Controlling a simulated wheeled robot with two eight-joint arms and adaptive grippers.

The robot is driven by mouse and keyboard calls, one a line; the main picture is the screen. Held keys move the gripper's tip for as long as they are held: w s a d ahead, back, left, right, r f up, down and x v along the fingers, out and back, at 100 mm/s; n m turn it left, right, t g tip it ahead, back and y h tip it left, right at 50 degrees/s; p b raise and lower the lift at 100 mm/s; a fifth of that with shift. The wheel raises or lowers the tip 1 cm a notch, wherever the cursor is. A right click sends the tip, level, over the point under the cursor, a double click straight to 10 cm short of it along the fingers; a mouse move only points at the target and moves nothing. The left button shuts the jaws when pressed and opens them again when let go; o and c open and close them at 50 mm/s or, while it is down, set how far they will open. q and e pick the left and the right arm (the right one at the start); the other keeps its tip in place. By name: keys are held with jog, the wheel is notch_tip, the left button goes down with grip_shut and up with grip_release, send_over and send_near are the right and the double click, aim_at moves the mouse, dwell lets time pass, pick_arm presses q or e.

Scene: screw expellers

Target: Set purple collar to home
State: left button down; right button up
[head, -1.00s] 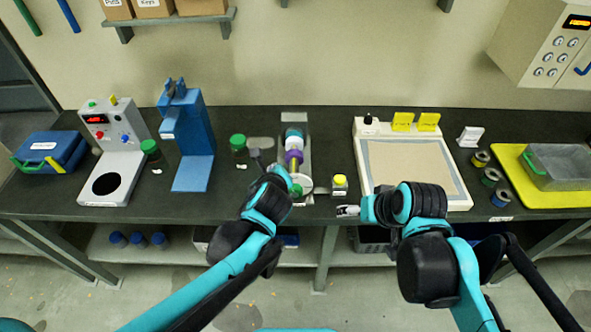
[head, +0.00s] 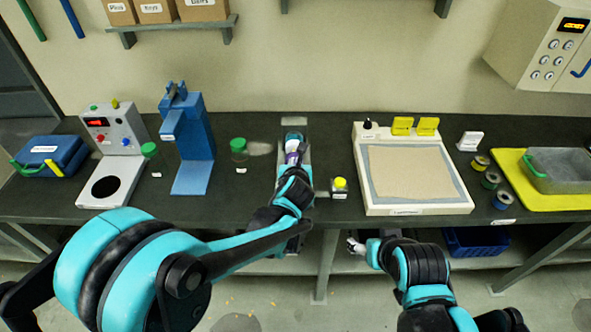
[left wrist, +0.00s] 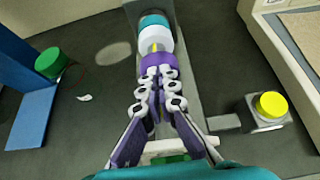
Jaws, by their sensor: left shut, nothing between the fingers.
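The screw expeller (left wrist: 186,92) lies lengthwise on the bench, with a teal and white barrel end (left wrist: 155,36) at its far end. The purple collar (left wrist: 150,62) is around its shaft just nearer than the white part; in the head view only a little of it shows. My left gripper (left wrist: 158,90) is shut and empty, its fingertips over the near edge of the collar. Whether they touch it I cannot tell. The fingers and wrist hide the near part of the expeller. My right gripper (head: 355,246) is low in front of the bench edge, away from the expeller.
A blue stand (head: 193,140) is farther left.

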aim_at(295, 149)
pick_arm(q)
jog(key=shift+w+f, duration=0.1)
jog(key=shift+w, duration=0.15)
jog(key=shift+w, duration=1.95)
